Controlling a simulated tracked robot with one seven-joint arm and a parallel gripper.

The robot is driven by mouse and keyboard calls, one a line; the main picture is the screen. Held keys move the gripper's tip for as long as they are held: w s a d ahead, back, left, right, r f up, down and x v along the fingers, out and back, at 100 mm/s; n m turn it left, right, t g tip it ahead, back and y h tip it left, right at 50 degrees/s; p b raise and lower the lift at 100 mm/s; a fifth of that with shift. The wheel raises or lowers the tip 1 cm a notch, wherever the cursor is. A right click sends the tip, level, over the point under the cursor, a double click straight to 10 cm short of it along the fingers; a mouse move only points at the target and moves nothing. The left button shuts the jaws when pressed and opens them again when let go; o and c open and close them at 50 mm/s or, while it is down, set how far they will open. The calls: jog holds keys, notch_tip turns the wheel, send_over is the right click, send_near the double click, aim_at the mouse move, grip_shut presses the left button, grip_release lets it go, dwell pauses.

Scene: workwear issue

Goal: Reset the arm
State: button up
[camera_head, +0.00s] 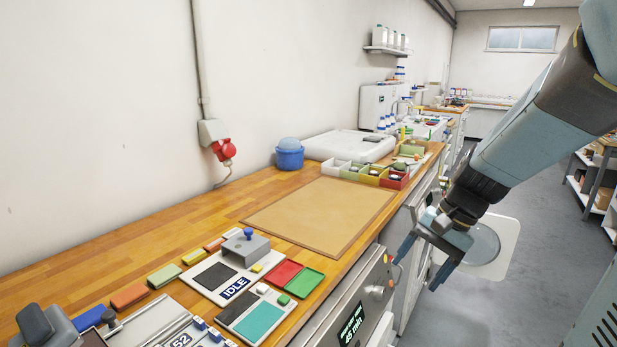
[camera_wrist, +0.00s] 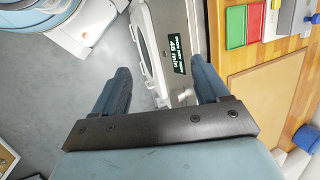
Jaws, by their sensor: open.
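My gripper (camera_head: 421,270) hangs at the right in the head view, in front of the bench and past its front edge. Its two blue fingers are spread apart with nothing between them. In the wrist view my gripper (camera_wrist: 160,88) shows the same open fingers, with the grey floor and an appliance front beyond them. My arm comes down from the upper right of the head view.
A wooden bench (camera_head: 190,232) runs along the wall. An appliance with a lit display (camera_head: 352,324) stands under the bench. Open floor (camera_head: 520,260) lies at right.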

jog(key=s+d+r+n+t+h, duration=0.2)
jog(key=s+r+n+t+h, duration=0.2)
jog(key=r, duration=0.6)
jog(key=shift+s+r+n+t+h, duration=0.4)
jog(key=shift+s+n+t, duration=0.3)
jog(key=shift+s+n, duration=0.85)
